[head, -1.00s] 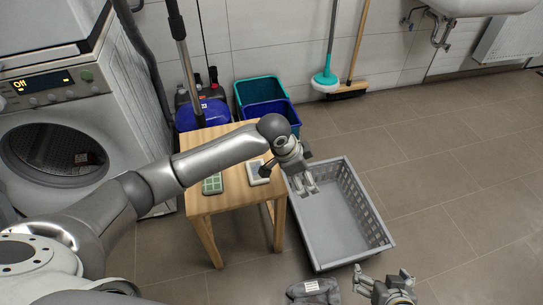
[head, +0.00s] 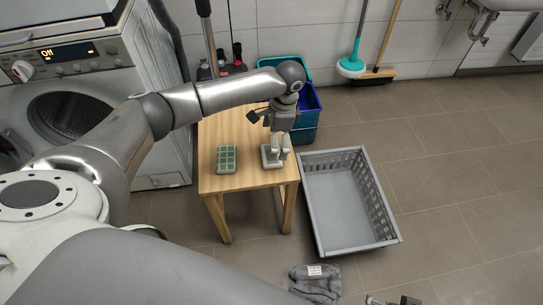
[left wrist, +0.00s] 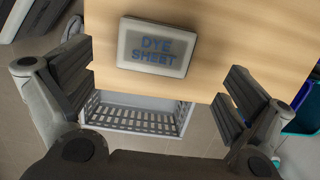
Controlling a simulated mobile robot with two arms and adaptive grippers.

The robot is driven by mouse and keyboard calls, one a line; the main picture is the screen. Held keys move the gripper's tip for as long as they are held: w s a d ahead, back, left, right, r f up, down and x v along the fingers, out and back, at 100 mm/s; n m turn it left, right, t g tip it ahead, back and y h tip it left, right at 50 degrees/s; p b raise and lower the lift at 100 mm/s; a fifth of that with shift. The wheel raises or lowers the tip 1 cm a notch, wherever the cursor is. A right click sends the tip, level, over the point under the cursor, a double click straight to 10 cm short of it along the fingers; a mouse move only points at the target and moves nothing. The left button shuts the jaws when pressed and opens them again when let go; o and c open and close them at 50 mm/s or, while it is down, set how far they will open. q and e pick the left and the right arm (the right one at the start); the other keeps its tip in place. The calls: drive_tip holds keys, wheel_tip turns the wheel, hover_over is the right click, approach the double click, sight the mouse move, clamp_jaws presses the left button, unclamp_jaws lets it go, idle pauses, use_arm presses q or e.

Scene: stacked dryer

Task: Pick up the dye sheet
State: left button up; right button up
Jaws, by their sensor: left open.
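The dye sheet (left wrist: 155,47), a small white box with blue "DYE SHEET" lettering, lies flat on the wooden stool. In the head view the dye sheet (head: 267,161) is at the stool's right side, partly hidden by my left gripper (head: 280,155). In the left wrist view my left gripper (left wrist: 155,95) is open and empty. The box is ahead of the gap between its fingers, apart from both. My right gripper (head: 392,300) only just shows at the bottom edge of the head view, mostly cut off.
A green box (head: 226,158) lies on the left of the stool (head: 236,183). A grey basket (head: 345,218) stands on the floor to the stool's right. Folded grey cloth (head: 316,282) lies in front. A washing machine (head: 100,60) is at left, bins (head: 305,128) behind.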

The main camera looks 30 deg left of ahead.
use_arm(q)
drive_tip(key=f, duration=0.1)
drive_tip(key=f+b, duration=0.1)
drive_tip(key=f, duration=0.2)
drive_tip(key=shift+s, duration=0.35)
drive_tip(key=shift+a+f, duration=0.1)
drive_tip(key=shift+f, duration=0.35)
use_arm(e)
drive_tip(key=v, duration=0.6)
drive_tip(key=shift+w+d, duration=0.1)
drive_tip(key=shift+w, duration=0.25)
use_arm(q)
drive_tip(key=c, duration=0.7)
